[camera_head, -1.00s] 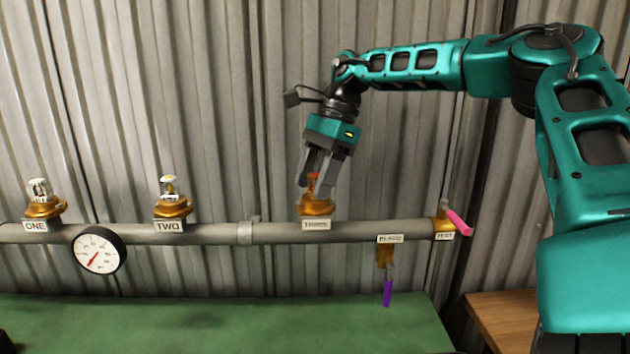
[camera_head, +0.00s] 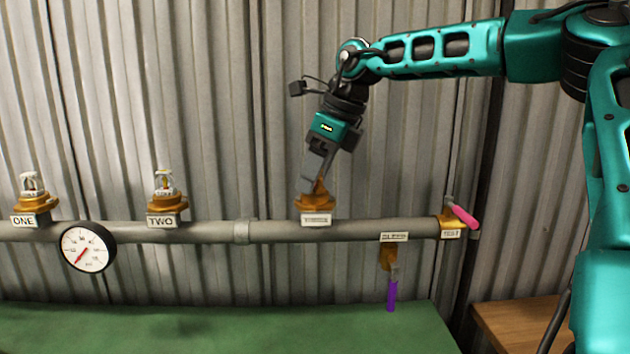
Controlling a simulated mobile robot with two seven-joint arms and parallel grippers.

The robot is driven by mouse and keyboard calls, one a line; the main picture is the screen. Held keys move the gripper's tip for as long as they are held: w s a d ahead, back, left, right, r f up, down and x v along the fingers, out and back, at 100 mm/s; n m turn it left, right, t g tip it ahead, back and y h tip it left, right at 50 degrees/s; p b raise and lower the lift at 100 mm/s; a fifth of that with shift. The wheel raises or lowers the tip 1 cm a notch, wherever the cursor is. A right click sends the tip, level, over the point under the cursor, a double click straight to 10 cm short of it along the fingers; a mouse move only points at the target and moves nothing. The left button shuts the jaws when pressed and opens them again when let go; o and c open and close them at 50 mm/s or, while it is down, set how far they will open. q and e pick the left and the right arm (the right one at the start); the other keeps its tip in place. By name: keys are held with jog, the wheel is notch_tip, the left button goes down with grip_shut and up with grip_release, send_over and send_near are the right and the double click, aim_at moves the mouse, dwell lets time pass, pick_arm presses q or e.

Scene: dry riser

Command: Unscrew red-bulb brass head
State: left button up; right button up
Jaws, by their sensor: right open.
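The third brass head (camera_head: 317,203) stands upright on the grey pipe (camera_head: 280,231), above a white label too blurred to read with certainty. My right gripper (camera_head: 315,183) comes down on it from above, slightly tilted. Its grey fingers are open and reach to the top of the brass. One finger covers much of the other, and a small orange-brown part shows beside them. The red bulb is not clearly visible behind the fingers. I cannot tell whether the fingers touch the head. My left gripper is not in view.
Brass heads labelled ONE (camera_head: 31,205) and TWO (camera_head: 166,203) stand to the left. A round gauge (camera_head: 88,247) hangs on the pipe. A pink-handled valve (camera_head: 462,215) and a purple-handled valve (camera_head: 392,293) are to the right. A green surface (camera_head: 220,328) lies below, a corrugated wall behind.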

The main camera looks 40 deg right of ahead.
jog(key=m+h+b, duration=0.1)
jog(key=m+b, duration=0.1)
jog(key=shift+f+m, duration=0.2)
jog(key=shift+m, duration=0.2)
jog(key=shift+r+m+t+h+b, duration=0.1)
jog(key=shift+m+t+h+b, duration=0.3)
jog(key=shift+m+b, duration=0.5)
jog(key=shift+r+m, duration=0.1)
jog(key=shift+m, duration=0.4)
